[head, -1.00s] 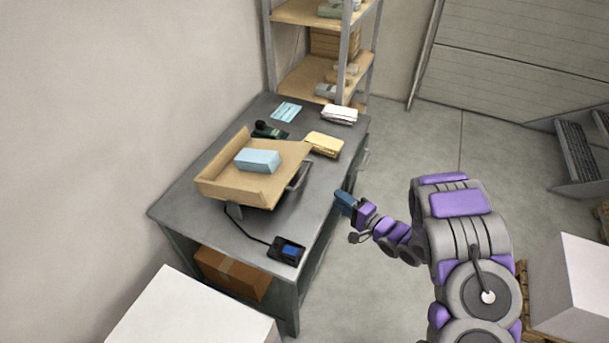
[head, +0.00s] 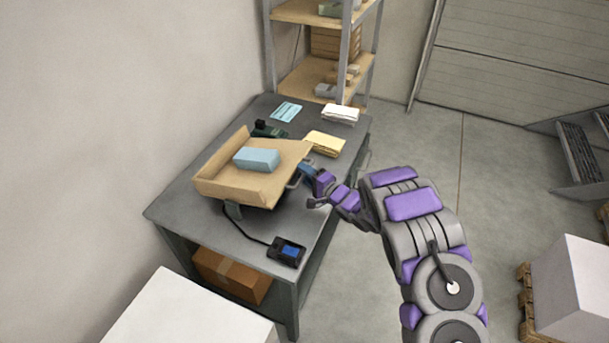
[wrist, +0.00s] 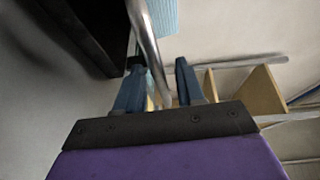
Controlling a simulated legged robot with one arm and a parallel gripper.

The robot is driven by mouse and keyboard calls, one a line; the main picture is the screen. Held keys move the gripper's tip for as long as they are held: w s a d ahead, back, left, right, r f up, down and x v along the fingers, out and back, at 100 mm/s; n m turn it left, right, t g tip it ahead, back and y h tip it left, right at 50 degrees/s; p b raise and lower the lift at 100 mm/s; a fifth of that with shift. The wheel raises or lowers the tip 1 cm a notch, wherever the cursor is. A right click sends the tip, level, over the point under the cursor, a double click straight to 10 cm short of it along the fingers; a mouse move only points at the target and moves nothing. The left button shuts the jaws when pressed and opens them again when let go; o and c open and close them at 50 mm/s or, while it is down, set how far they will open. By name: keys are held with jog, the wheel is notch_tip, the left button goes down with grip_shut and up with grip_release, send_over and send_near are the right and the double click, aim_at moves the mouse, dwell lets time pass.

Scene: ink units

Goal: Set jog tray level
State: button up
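The tan jog tray (head: 228,188) stands on a support on the grey bench and looks tilted; its exact slope is hard to tell. A pale blue block (head: 257,158) lies in it. A metal handle (head: 293,181) is at the tray's right side. My gripper (head: 304,170) is at this handle, partly hiding it. In the wrist view, the two blue fingers of my gripper (wrist: 158,68) are apart, and the handle bar (wrist: 148,40) runs between them. A gap shows beside the bar, so the fingers are not closed on it.
A control box with a blue screen (head: 287,250) sits at the bench's (head: 172,210) front, its cable running to the tray. Yellow (head: 325,143) and white (head: 341,113) stacks and a dark green device (head: 268,129) lie behind. Open floor is to the right.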

jog(key=shift+w+a, duration=0.15)
grip_shut()
dwell(0.4)
jog(key=shift+f, duration=0.1)
